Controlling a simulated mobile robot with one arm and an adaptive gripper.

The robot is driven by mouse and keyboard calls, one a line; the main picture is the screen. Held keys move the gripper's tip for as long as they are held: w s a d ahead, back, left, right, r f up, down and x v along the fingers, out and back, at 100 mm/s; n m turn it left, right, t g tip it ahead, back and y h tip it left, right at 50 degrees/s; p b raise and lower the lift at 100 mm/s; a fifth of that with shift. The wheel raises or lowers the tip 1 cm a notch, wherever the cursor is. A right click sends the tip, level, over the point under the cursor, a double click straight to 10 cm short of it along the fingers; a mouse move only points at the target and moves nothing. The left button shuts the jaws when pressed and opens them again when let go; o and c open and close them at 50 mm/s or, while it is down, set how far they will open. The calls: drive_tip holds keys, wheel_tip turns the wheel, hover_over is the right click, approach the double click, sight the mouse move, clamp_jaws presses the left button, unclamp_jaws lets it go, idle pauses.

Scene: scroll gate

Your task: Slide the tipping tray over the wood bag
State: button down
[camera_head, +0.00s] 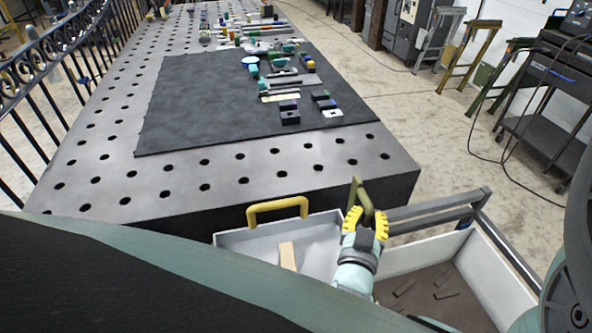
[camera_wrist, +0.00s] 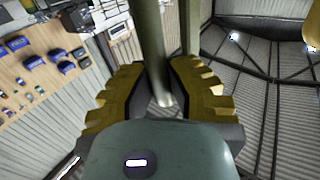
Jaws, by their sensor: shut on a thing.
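A pale grey tray, which looks like the tipping tray (camera_head: 232,238), sits in front of the metal table. It has a yellow handle (camera_head: 277,207) on its far rim, and a light wood block (camera_head: 287,256) lies in it. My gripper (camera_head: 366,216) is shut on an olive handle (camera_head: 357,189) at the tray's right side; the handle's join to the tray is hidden. The olive bar also runs between the fingers (camera_wrist: 168,95) in the wrist view. To the right, a white-walled container with a brown floor, perhaps the wood bag (camera_head: 480,257), holds several dark pieces.
A grey metal frame (camera_head: 437,207) borders the container. The perforated table (camera_head: 240,178) stands beyond the tray, with a black mat (camera_head: 200,105) and small tools on it. A black railing (camera_head: 75,55) runs along the left. A dark cart (camera_head: 545,110) stands at the right.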

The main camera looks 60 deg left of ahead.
drive_tip(key=s, duration=0.2)
drive_tip(key=s+a, duration=0.2)
drive_tip(key=s, duration=0.1)
drive_tip(key=shift+s, duration=0.3)
drive_tip(key=c, duration=0.9)
unclamp_jaws()
drive_tip(key=shift+s+a, duration=0.1)
